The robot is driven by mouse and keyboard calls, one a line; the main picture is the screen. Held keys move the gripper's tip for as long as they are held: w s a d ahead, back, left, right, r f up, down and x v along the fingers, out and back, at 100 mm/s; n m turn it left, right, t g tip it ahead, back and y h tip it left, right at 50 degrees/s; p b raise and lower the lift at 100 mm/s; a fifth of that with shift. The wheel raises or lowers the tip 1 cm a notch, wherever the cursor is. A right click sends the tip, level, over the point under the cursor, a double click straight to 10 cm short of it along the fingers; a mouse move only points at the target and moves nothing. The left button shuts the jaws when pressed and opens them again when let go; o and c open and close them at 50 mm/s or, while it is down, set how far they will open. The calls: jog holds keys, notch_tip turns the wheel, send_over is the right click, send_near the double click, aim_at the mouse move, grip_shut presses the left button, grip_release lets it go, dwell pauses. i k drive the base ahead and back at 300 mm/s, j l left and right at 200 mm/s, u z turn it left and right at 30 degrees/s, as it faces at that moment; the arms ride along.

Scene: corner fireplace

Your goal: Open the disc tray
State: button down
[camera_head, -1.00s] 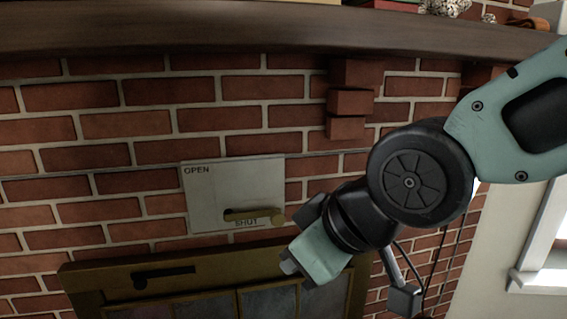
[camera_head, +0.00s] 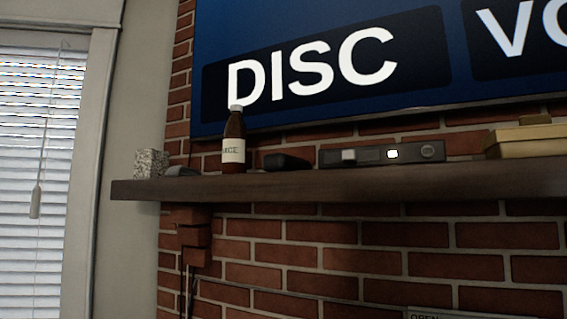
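A slim dark grey device (camera_head: 372,157), which looks like the disc player, sits on the mantel below the screen. Its front has a pale grey square at the left, a lit white square button (camera_head: 392,154) and a round dark button (camera_head: 427,151) at the right. No tray is seen sticking out of it. A large blue screen (camera_head: 430,85) above it shows the word "DISC" and part of another word. My gripper is not in this view.
The dark wooden mantel (camera_head: 300,187) crosses the brick wall. On it stand a brown bottle (camera_head: 233,150), a small black object (camera_head: 286,162), a speckled block (camera_head: 150,163) and a yellowish box (camera_head: 525,142). A window with blinds (camera_head: 40,150) is at left.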

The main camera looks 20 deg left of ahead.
aim_at(350, 156)
jog(key=u, duration=0.8)
